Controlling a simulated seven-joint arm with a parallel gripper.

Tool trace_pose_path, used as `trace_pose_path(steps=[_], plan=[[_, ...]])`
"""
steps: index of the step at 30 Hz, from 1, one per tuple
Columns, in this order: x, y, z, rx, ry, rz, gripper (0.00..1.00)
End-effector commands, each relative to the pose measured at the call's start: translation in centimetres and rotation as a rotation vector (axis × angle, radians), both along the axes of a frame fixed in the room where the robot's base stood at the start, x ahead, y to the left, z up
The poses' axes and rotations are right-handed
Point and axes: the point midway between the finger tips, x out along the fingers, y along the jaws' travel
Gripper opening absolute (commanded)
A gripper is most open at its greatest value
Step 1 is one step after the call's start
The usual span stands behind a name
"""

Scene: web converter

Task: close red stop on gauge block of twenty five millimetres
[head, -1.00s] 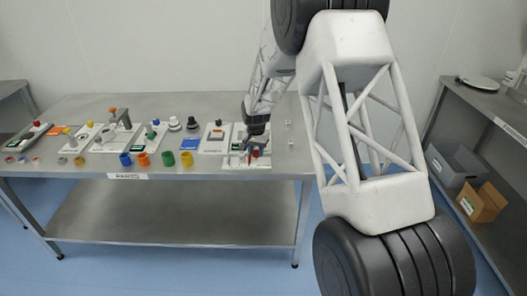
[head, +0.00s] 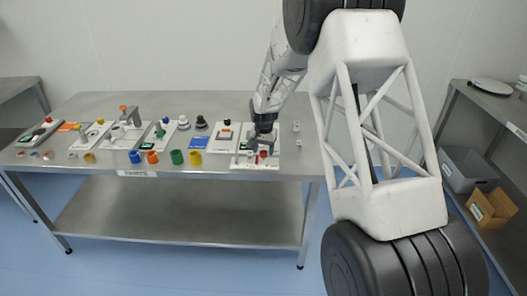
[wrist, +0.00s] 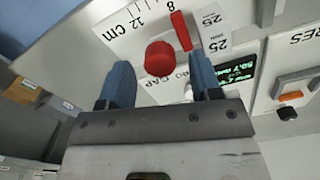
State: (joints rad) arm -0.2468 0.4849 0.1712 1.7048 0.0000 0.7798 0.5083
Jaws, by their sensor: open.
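A red knob (wrist: 160,58) stands between my gripper's fingertips in the wrist view, on a white panel with a centimetre scale. A flat red piece (wrist: 181,30) lies just past it, beside a white gauge block (wrist: 213,30) marked 25. I cannot tell whether the red piece touches the block. My gripper (wrist: 161,66) is open, its blue fingers on either side of the knob; I cannot tell whether either touches it. In the head view, my gripper (head: 262,144) is low over the white fixture, with a bit of red (head: 263,154) below it.
A green display (wrist: 237,75) beside the right finger reads about 50.7. Farther right is another panel with an orange and black control (wrist: 292,95). In the head view, coloured cups (head: 177,157) line the bench's front edge, with other fixtures (head: 125,133) to the left.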

Motion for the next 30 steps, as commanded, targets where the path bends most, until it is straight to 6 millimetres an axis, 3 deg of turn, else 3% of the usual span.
trace_pose_path(steps=[16, 29, 30], plan=[[0.0, 0.0, 6.2, 0.000, 0.000, 0.000, 0.58], [0.0, 0.0, 6.9, 0.000, 0.000, 0.000, 0.58], [0.0, 0.0, 6.9, 0.000, 0.000, 0.000, 0.52]])
